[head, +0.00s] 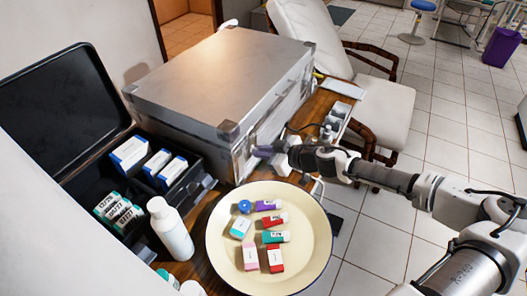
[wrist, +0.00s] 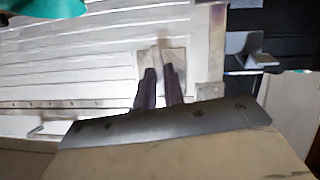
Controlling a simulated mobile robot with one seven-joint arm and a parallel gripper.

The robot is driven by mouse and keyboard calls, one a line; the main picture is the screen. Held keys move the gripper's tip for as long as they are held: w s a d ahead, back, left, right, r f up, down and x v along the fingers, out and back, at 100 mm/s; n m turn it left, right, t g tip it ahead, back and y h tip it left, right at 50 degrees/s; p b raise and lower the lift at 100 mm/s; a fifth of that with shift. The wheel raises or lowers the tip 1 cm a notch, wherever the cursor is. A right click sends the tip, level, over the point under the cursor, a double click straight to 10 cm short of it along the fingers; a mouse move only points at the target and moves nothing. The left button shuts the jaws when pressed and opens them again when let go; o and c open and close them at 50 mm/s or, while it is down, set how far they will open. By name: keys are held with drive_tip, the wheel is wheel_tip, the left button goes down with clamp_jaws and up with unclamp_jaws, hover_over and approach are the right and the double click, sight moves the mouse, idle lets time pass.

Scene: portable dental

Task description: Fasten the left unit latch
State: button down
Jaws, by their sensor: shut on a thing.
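The unit is a large silver metal case (head: 215,75) with its lid down, standing on the wooden table. My gripper (head: 258,152) is at the case's front face, near its left corner in the head view. In the wrist view, its two dark purple fingers (wrist: 160,88) are close together on a small metal latch (wrist: 175,57) on the pale ribbed face (wrist: 75,65). The fingers cover part of the latch, and I cannot tell whether it is fastened. The latch is too small and hidden to make out in the head view.
A cream plate (head: 218,262) with several small boxes and tubes sits in front of the case. A white bottle (head: 170,232) and an open black box (head: 75,125) stand to the left. A white chair (head: 380,112) is behind my arm.

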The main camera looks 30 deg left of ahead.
drive_tip(key=n+t+y+b, duration=0.1)
drive_tip(key=n+t+b, duration=0.1)
drive_tip(key=n+b, duration=0.2)
drive_tip(key=n+t+y+b, duration=0.1)
drive_tip(key=n+t+b, duration=0.1)
drive_tip(key=n+b, duration=0.2)
drive_tip(key=n+t+y+b, duration=0.1)
drive_tip(key=n+b, duration=0.3)
drive_tip(key=b, duration=0.3)
drive_tip(key=shift+s+f+t+b, duration=0.3)
drive_tip(key=shift+t, duration=0.1)
drive_tip(key=shift+r+n, duration=0.1)
drive_tip(key=shift+n, duration=0.2)
drive_tip(key=c, duration=1.5)
unclamp_jaws()
drive_tip(key=shift+a, duration=0.1)
drive_tip(key=v, duration=0.4)
drive_tip(key=b+v, duration=0.1)
drive_tip(key=v, duration=0.4)
drive_tip(key=b+v, duration=0.1)
drive_tip(key=v, duration=0.3)
drive_tip(key=shift+s+d+f, duration=0.1)
drive_tip(key=shift+d+f, duration=0.25)
drive_tip(key=shift+d, duration=0.05)
